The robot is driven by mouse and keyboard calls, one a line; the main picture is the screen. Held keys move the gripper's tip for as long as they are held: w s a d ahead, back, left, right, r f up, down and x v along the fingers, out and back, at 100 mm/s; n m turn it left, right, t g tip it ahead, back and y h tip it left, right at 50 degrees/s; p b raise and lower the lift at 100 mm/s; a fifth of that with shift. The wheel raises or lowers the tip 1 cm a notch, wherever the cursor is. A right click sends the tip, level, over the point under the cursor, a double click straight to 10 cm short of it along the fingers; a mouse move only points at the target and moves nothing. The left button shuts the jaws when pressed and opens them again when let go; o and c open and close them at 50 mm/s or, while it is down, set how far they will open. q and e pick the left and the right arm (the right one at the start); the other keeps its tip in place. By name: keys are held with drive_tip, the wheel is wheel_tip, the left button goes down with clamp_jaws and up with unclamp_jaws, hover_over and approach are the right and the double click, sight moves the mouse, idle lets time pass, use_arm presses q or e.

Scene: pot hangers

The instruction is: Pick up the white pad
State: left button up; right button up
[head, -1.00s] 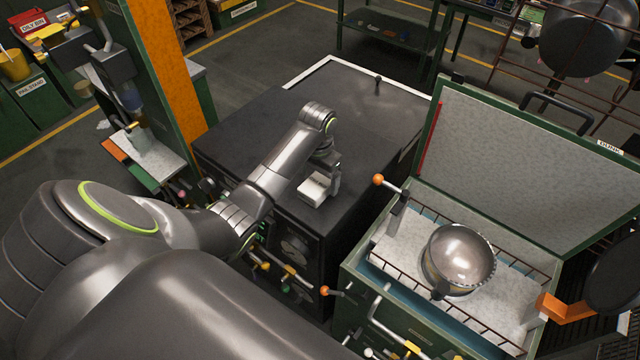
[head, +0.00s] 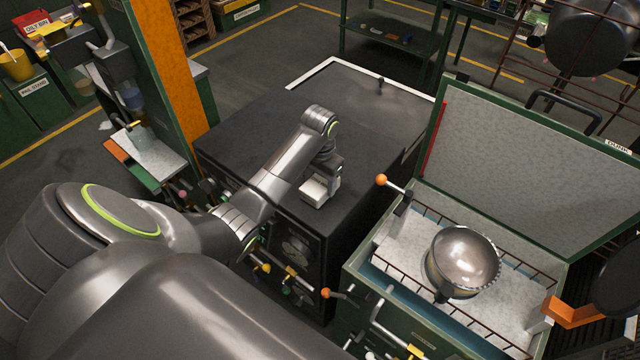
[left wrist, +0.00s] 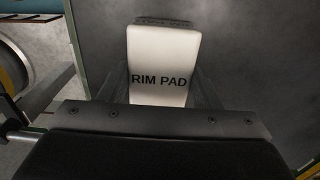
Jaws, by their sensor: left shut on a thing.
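The white pad (head: 314,190) is at the front part of the black cabinet top, under my left gripper (head: 322,188). In the left wrist view the pad (left wrist: 160,65) is a white block marked "RIM PAD", between the two fingers of my left gripper (left wrist: 163,88). The gripper is shut on the pad. I cannot tell from these views whether the pad still touches the cabinet top. My right gripper is not in view.
To the right, a green tank (head: 425,318) with a raised lid (head: 525,165) holds a shiny metal pot (head: 462,260). An orange-knobbed lever (head: 382,180) stands between them.

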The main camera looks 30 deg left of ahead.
sight(320, 181)
use_arm(q)
wheel_tip(320, 181, up, 5)
drive_tip(key=shift+w+f+b, duration=0.15)
drive_tip(key=shift+f+b, duration=0.05)
drive_tip(key=shift+b, duration=0.5)
drive_tip(key=shift+c, duration=0.2)
wheel_tip(320, 181, up, 4)
drive_tip(key=p, duration=0.3)
drive_tip(key=shift+p, duration=0.35)
drive_tip(key=shift+r+p, duration=0.65)
drive_tip(key=shift+r, duration=0.05)
